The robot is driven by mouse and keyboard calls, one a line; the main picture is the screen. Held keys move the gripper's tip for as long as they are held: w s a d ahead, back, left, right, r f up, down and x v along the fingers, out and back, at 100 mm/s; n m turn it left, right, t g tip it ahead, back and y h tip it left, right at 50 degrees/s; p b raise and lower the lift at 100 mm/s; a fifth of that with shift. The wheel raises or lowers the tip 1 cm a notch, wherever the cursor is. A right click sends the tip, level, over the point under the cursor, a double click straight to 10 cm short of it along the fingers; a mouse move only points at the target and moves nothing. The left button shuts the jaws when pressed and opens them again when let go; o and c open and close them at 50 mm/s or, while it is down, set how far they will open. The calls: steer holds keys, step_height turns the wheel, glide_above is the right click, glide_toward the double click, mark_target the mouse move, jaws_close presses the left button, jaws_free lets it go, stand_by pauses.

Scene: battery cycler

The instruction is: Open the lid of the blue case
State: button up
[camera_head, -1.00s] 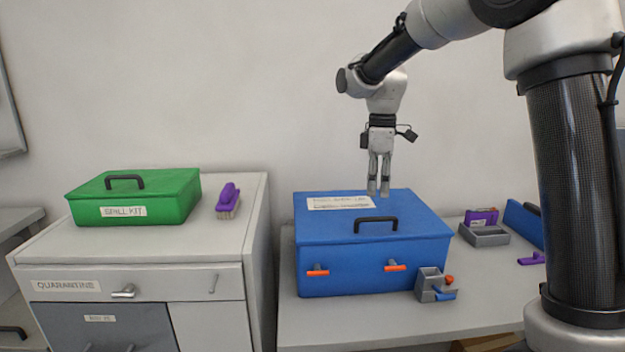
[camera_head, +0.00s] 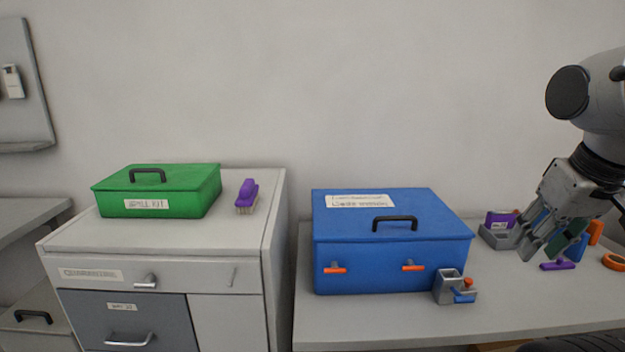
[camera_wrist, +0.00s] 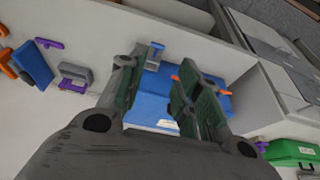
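The blue case (camera_head: 385,262) stands on the grey bench with its lid (camera_head: 345,222) shut. A black handle (camera_head: 394,222) is on the lid, and two orange-tipped latches (camera_head: 335,268) and (camera_head: 413,266) stick out on its front. My gripper (camera_head: 545,244) is to the right of the case, above the bench, apart from the case and tilted down to the left. In the wrist view my gripper (camera_wrist: 155,95) has its fingers spread apart with nothing between them. The blue case (camera_wrist: 152,100) shows behind the fingers there, partly hidden.
A small grey holder (camera_head: 448,287) with blue and orange parts stands at the case's front right corner. A grey bin with a purple item (camera_head: 500,222) and an orange ring (camera_head: 615,262) lie farther right. A green case (camera_head: 165,195) and purple brush (camera_head: 247,195) sit on the left cabinet.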

steer(key=n+g, duration=0.2)
steer(key=n, duration=1.6)
glide_toward(394, 217)
steer(key=f, duration=0.2)
steer(key=w+f, duration=0.1)
steer(key=f, duration=0.2)
steer(key=w+f, duration=0.1)
steer(key=f, duration=0.2)
steer(key=shift+s, duration=0.1)
jaws_close()
